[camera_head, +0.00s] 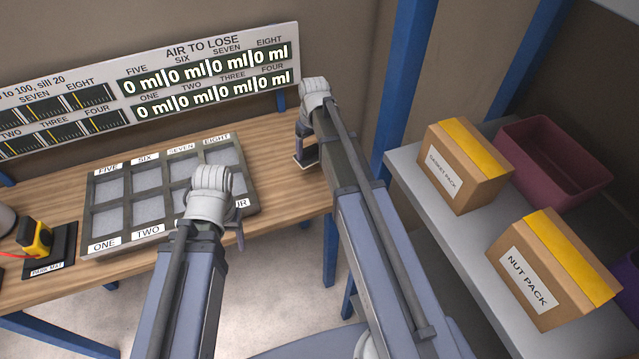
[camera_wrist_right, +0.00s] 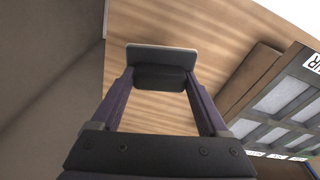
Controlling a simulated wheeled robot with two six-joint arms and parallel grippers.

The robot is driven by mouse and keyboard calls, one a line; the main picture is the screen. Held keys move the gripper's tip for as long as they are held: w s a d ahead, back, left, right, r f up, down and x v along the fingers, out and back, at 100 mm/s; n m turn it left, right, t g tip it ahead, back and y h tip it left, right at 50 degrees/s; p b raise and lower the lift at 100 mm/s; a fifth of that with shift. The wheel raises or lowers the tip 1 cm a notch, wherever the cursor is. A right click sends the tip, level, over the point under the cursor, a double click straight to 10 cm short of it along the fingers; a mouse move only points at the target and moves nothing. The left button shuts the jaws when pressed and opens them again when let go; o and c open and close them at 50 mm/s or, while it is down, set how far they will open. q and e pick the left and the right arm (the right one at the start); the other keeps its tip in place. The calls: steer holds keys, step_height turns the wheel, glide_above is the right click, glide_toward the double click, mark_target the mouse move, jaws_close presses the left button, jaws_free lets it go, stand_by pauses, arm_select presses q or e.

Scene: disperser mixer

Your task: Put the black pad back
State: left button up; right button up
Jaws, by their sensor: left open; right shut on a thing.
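My right gripper (camera_wrist_right: 161,80) is shut on a black pad (camera_wrist_right: 163,77), a dark block with a flat greyish plate (camera_wrist_right: 160,54) at its far side. In the head view my right gripper (camera_head: 304,144) is at the back right of the wooden table, right of the tray, and the plate's edge (camera_head: 306,162) shows just under it. I cannot tell whether the pad touches the table. My left gripper (camera_head: 237,232) is open at the tray's front right corner, partly hidden by its own wrist.
A grey tray (camera_head: 86,222) with labelled compartments fills the table's middle. A yellow device (camera_head: 34,236) stands on a dark park mat (camera_head: 66,240) at left. A display board (camera_head: 205,85) stands behind. Two cartons (camera_head: 465,168) and a maroon bin (camera_head: 553,165) are on a side shelf (camera_head: 425,190).

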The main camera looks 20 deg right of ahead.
steer(key=s+d+m, duration=0.2)
steer(key=s+m, duration=0.1)
steer(key=s, duration=0.2)
step_height(320, 180, down, 10)
steer(key=b, duration=1)
steer(key=shift+r, duration=0.15)
steer(key=o, duration=0.7)
steer(key=shift+f, duration=0.2)
steer(key=o, duration=0.4)
steer(key=shift+r, duration=0.15)
